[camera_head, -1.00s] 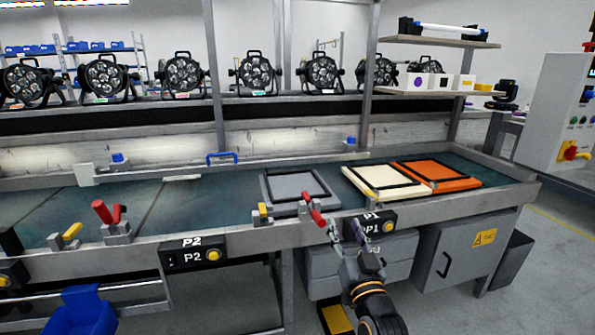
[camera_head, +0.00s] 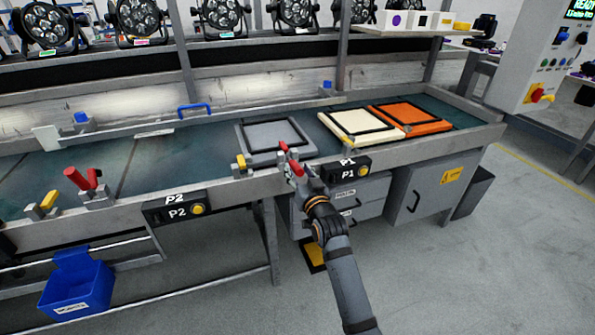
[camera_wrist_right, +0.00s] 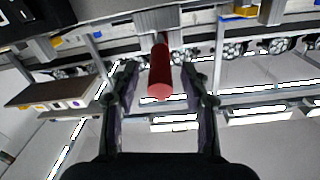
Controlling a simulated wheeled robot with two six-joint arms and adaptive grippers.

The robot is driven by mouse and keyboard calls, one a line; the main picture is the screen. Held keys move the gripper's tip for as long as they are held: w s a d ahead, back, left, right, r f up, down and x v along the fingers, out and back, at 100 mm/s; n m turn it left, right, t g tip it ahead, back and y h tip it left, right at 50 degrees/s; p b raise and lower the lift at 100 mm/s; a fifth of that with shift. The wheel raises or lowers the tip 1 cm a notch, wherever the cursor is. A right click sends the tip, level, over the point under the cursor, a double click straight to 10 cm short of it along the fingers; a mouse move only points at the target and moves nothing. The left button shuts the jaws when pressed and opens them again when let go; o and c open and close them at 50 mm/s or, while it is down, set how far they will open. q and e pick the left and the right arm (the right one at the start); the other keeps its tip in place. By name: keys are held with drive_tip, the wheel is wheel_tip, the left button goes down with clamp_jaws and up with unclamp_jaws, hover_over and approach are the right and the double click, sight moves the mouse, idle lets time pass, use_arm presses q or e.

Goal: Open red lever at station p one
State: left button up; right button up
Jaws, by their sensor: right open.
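The red lever (camera_head: 294,168) at station P1 stands on the front rail of the bench, left of the P1 label box (camera_head: 350,172). In the right wrist view, the red lever (camera_wrist_right: 160,76) shows as a rounded bar between the two dark fingers. My right gripper (camera_head: 299,178) is at the lever, with its fingers apart on either side of it in the wrist view. Whether a finger touches the lever, I cannot tell. The gripper partly hides the lever's mount in the head view. My left gripper is not in view.
A grey framed panel (camera_head: 252,137) lies behind the lever, with cream (camera_head: 340,123) and orange (camera_head: 428,126) panels to its right. A yellow lever (camera_head: 241,162) stands left of it. Station P2 (camera_head: 175,211) has another red lever (camera_head: 76,179). A blue bin (camera_head: 78,286) hangs below.

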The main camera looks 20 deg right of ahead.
drive_tip(key=shift+w, duration=0.6)
drive_tip(key=shift+c, duration=0.4)
clamp_jaws()
